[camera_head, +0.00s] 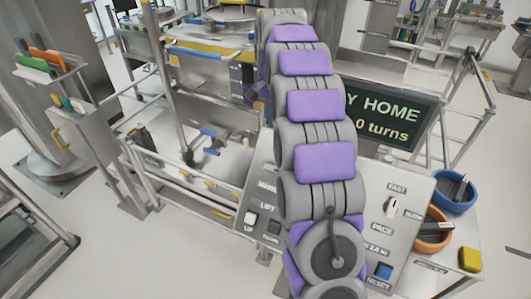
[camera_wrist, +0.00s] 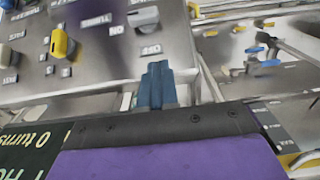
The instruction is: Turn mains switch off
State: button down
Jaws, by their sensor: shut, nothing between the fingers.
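In the wrist view the control panel (camera_wrist: 100,60) appears upside down. A pale switch knob (camera_wrist: 143,17) sits beside the ON and OFF labels at the top edge; its own name is not readable there, and I cannot tell its exact setting. My gripper (camera_wrist: 157,72) has its blue-grey fingers shut and empty, close to the panel's edge and below the OFF label in that picture, apart from the knob. In the head view the MAINS label (camera_head: 267,185) shows at the panel's left, partly covered by my arm, which hides the switch and my gripper.
A yellow knob (camera_wrist: 62,45) stands near the TUMBLE label. The head view shows the PACE knob (camera_head: 391,207), a blue RESET button (camera_head: 382,271), a display (camera_head: 395,118), a blue bowl (camera_head: 455,190) and an orange bowl (camera_head: 430,238). Railings stand behind the panel.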

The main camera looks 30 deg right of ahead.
jog(key=b, duration=0.2)
send_over(268, 163)
jog(key=w+d, duration=0.2)
jog(key=f, duration=1.1)
jog(key=shift+s+a+f, duration=0.5)
jog(key=shift+a+f, duration=0.05)
jog(key=shift+f, duration=0.15)
jog(key=shift+s+a+f, duration=0.2)
jog(key=shift+a+f, duration=0.05)
jog(key=shift+f, duration=0.15)
